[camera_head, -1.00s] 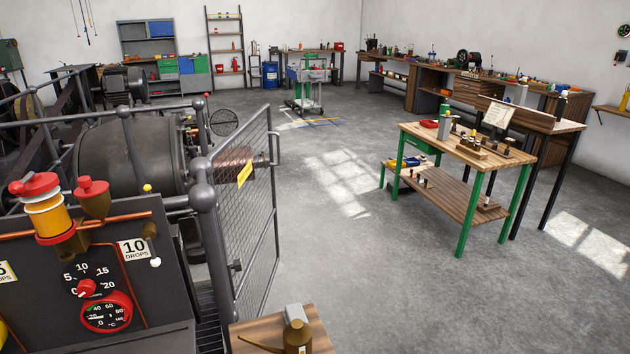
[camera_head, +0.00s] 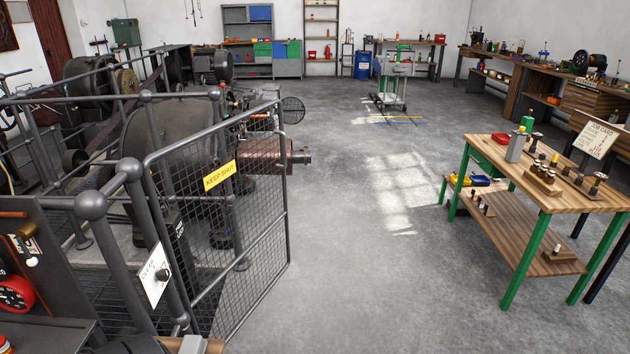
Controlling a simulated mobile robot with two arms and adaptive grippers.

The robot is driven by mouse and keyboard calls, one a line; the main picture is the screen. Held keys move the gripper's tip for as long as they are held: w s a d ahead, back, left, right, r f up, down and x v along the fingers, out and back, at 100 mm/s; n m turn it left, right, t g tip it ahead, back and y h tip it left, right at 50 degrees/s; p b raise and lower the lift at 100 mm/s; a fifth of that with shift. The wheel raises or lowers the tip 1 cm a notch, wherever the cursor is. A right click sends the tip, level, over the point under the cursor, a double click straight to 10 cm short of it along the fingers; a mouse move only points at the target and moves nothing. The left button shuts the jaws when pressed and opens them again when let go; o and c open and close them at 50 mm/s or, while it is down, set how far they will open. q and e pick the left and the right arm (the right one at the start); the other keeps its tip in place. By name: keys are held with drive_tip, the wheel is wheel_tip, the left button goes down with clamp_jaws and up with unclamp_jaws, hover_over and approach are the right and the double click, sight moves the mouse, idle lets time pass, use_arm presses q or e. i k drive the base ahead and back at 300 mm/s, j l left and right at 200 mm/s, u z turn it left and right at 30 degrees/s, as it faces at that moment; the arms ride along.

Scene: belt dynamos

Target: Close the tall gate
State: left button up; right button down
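The tall gate (camera_head: 237,227) is a grey mesh panel in a tubular frame at the left centre of the head view. It stands open, swung out from the railing post (camera_head: 125,208) toward the clear floor. A yellow "KEEP SHUT" sign (camera_head: 219,175) hangs on its upper part. Neither of my grippers shows in the view.
Railings and a large dark machine (camera_head: 184,140) fill the left. A green-legged workbench (camera_head: 552,195) with tools stands at right. A control panel (camera_head: 32,250) is at lower left. The grey floor (camera_head: 365,260) between gate and bench is clear.

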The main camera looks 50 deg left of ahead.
sight(215, 178)
drive_tip(key=i+u, duration=0.35)
drive_tip(key=i, duration=0.15)
drive_tip(key=i+u, duration=0.35)
drive_tip(key=i+l+u, duration=0.35)
drive_tip(key=i, duration=0.2)
